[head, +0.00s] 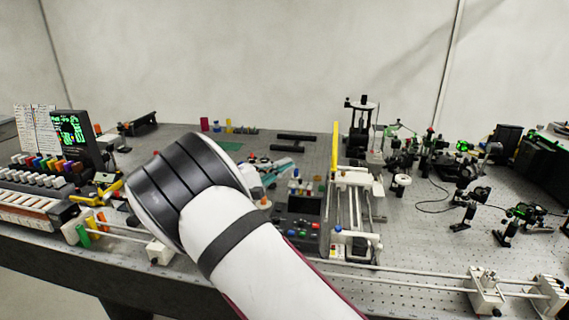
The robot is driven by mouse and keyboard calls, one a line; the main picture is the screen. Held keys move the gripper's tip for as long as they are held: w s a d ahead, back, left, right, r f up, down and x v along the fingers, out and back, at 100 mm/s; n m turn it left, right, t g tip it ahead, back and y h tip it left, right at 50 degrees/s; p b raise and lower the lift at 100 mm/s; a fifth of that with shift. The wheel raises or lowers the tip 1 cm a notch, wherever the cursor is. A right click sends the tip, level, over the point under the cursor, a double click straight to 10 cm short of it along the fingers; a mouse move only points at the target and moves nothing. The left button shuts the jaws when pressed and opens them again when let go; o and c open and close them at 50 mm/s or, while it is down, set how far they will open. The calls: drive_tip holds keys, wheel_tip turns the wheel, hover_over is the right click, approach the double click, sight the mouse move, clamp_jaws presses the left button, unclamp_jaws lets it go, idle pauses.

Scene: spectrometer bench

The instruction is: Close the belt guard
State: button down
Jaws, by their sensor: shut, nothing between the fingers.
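A narrow yellow panel (335,147), which looks like the belt guard, stands upright at the far left end of a white-and-metal rail frame (352,215). I see it nearly edge-on, raised above the frame. The rails below it are uncovered. My white arm with black bands crosses the lower middle of the head view, left of the frame.
A dark control box (303,222) with coloured buttons stands against the frame's left side. Optics on posts (470,192) crowd the right. A monitor (72,137) and a row of knobs stand at left. Long rails (420,279) run along the front edge.

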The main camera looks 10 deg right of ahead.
drive_tip(key=w+d+r+p, duration=0.2)
drive_tip(key=d+p, duration=0.1)
drive_tip(key=d, duration=0.7)
drive_tip(key=shift+d, duration=0.1)
drive_tip(key=shift+d, duration=0.1)
